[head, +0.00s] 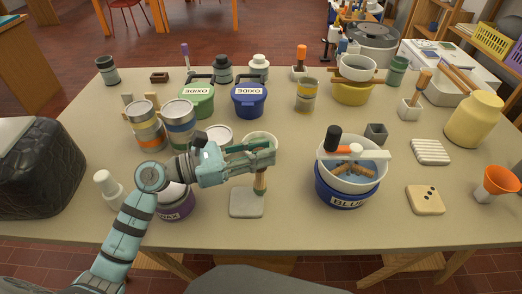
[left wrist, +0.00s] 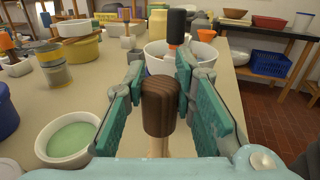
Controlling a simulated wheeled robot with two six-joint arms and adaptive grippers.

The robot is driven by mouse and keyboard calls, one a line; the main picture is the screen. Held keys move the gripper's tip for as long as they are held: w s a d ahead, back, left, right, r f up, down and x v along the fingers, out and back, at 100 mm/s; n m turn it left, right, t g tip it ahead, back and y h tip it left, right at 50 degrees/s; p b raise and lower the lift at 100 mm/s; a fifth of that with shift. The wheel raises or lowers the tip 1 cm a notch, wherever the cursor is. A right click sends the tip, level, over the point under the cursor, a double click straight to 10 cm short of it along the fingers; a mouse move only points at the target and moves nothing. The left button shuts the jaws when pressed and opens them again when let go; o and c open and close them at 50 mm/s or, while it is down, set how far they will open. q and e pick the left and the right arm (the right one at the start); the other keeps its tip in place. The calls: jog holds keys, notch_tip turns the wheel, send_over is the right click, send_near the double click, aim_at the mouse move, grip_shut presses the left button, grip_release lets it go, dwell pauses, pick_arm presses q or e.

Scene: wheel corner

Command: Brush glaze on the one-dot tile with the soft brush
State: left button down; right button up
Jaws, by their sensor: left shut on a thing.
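My left gripper (head: 264,150) is shut on a brush (head: 260,182), which hangs down from it. In the left wrist view the brush's dark brown handle end (left wrist: 161,107) stands between the fingers. The brush's lower end is over the far right part of a plain grey tile (head: 246,205); I cannot tell whether it touches. No dot shows on this tile. A cream tile (head: 424,203) with several dark dots lies at the right. A white bowl of green glaze (left wrist: 70,137) is left of the gripper in the wrist view, partly hidden behind it in the head view. My right gripper is not in view.
A blue bucket (head: 346,200) labelled BLUE, with a white bowl (head: 331,180) and tools on it, stands right of the tile. A WAX tub (head: 177,208) and tins (head: 180,128) are at the left. A ridged white block (head: 430,152) lies right.

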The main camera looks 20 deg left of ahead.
pick_arm(q)
jog(key=shift+b+v, duration=2.15)
jog(key=shift+v, duration=1.55)
jog(key=shift+d+p, duration=1.7)
jog(key=shift+d, duration=2.1)
jog(key=w+a+b+v, duration=0.1)
jog(key=b+v, duration=0.4)
jog(key=v, duration=0.2)
jog(key=shift+w, duration=0.2)
